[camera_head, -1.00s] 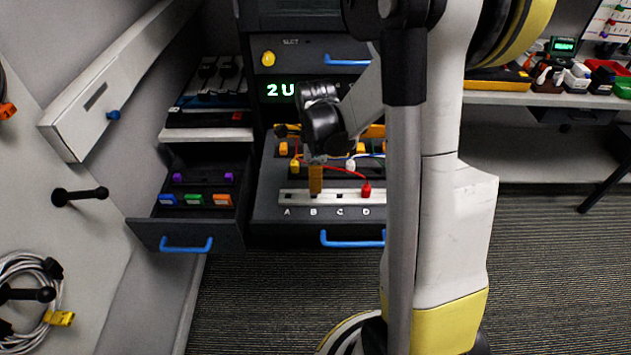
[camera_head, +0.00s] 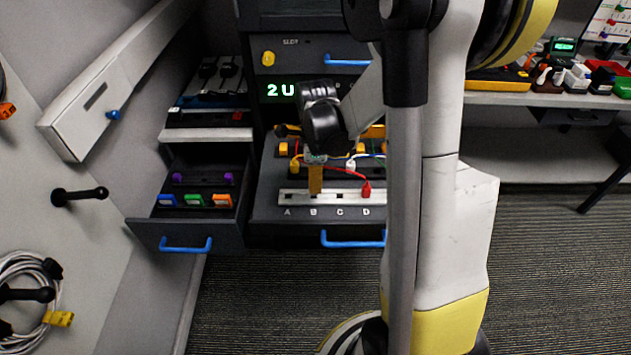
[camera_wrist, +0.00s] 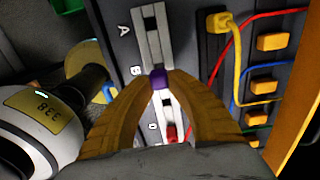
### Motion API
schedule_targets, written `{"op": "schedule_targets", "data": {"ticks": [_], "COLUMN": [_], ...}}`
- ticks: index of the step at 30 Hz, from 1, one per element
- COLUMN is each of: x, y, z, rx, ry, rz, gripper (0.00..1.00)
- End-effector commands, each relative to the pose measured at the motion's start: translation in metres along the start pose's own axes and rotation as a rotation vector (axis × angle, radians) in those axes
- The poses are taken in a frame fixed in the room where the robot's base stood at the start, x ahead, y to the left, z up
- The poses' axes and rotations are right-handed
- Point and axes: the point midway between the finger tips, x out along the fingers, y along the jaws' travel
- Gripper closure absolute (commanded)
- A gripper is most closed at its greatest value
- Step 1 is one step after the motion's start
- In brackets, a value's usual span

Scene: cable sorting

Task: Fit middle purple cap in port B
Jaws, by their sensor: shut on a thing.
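My gripper (camera_wrist: 160,84) is shut on a purple cap (camera_wrist: 158,77), which shows between the fingertips in the wrist view. In the head view my orange fingers (camera_head: 315,181) stand over the pale port strip (camera_head: 337,196) just behind the letter B; the cap is hidden there. In the wrist view the cap is at the strip (camera_wrist: 151,34) beside the letter B. I cannot tell whether it is seated in the port or only touching it. A red plug (camera_head: 366,188) sits at port D.
The open left drawer (camera_head: 150,232) holds two purple caps (camera_head: 178,177) (camera_head: 229,178) with a gap between them, and blue, green and orange pieces in front. Yellow, red and blue cables (camera_wrist: 235,60) run beside the strip. A yellow plug (camera_wrist: 219,23) stands near.

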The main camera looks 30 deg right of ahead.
Motion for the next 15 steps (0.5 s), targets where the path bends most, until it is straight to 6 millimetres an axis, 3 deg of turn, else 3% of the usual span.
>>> {"op": "schedule_targets", "data": {"ticks": [15], "x": [0.0098], "y": [0.0000], "z": [0.0000], "rx": [0.000], "ry": [0.000], "rz": [0.000], "gripper": [0.96]}}
